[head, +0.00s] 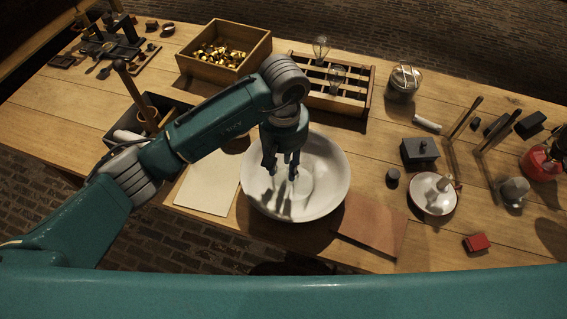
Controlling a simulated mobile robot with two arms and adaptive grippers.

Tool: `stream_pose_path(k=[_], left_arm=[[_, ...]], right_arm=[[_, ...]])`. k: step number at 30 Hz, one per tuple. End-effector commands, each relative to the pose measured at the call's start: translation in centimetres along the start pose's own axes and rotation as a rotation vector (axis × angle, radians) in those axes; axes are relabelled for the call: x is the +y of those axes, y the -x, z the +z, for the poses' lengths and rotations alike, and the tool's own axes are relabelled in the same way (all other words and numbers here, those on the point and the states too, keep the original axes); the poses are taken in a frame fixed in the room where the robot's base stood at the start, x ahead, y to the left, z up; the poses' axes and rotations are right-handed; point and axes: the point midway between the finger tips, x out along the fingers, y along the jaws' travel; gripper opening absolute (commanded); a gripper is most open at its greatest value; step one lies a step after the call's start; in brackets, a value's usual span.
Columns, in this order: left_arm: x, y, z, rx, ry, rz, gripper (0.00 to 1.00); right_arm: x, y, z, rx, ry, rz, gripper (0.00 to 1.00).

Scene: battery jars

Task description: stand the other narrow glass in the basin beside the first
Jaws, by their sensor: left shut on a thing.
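The basin (333,190) is a wide white bowl near the front edge of the table. My left gripper (282,172) points down over the middle of the basin, with its fingers inside the rim's outline. It is shut on a narrow glass, which is clear and hard to make out against the white. Faint glassy outlines and shadows show around the fingertips. I cannot tell the two narrow glasses apart, nor whether the held one touches the basin floor. My right gripper is not in view.
A cream sheet (207,187) lies left of the basin, a brown mat (372,224) to its right. Behind stand a wooden box of brass pieces (222,50) and a slatted rack (330,88) with glass bulbs. A saucer (433,204) and a dark box (419,153) stand to the right.

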Motion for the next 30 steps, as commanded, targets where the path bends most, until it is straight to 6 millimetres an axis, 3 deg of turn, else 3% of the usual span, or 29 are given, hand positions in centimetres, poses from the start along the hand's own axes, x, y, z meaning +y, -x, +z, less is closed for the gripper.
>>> stream_pose_path(k=[7,8,11,22,30], left_arm=[[0.0,-0.5,-0.1,0.002,0.000,0.001,0.00],[0.0,-0.4,-0.1,0.002,0.000,0.001,0.37],[0.0,-0.4,0.0,0.001,0.000,0.001,0.56],[0.0,0.1,-0.1,0.002,-0.001,0.001,0.56],[0.0,5.0,-0.2,0.008,-0.001,0.002,0.56]], right_arm=[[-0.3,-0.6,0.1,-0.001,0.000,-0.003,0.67],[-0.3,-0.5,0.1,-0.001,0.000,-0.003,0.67],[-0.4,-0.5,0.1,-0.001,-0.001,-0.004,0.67],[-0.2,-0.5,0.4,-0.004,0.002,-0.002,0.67],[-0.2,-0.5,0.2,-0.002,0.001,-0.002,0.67]])
